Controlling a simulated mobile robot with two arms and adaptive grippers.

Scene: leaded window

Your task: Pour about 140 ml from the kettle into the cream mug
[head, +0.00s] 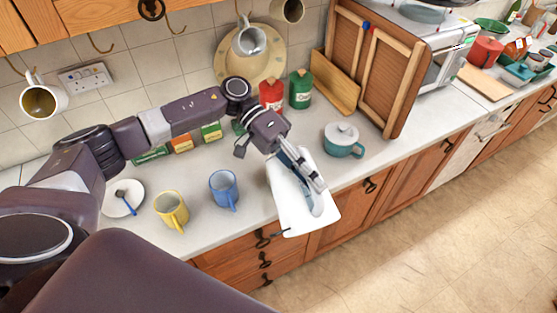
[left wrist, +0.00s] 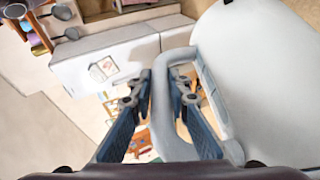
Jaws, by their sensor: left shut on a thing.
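My left gripper (head: 315,183) is shut on the handle of the white kettle (head: 287,205), in front of the counter's edge. In the left wrist view the fingers (left wrist: 165,100) close around the pale handle, and the kettle body (left wrist: 265,75) fills the right side. I cannot see the water inside. A pale mug with a brown inside (head: 43,102) hangs from a hook at the far left; I cannot tell whether it is the cream mug. A yellow mug (head: 171,211) and a blue mug (head: 223,190) stand on the counter, left of the kettle. My right gripper is not in view.
A white saucer (head: 110,204) with a blue spoon lies left of the mugs. A teal pot (head: 344,142) stands right of the kettle. Red (head: 271,95) and green (head: 300,90) canisters stand behind, near the wall. More mugs hang above (head: 249,40).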

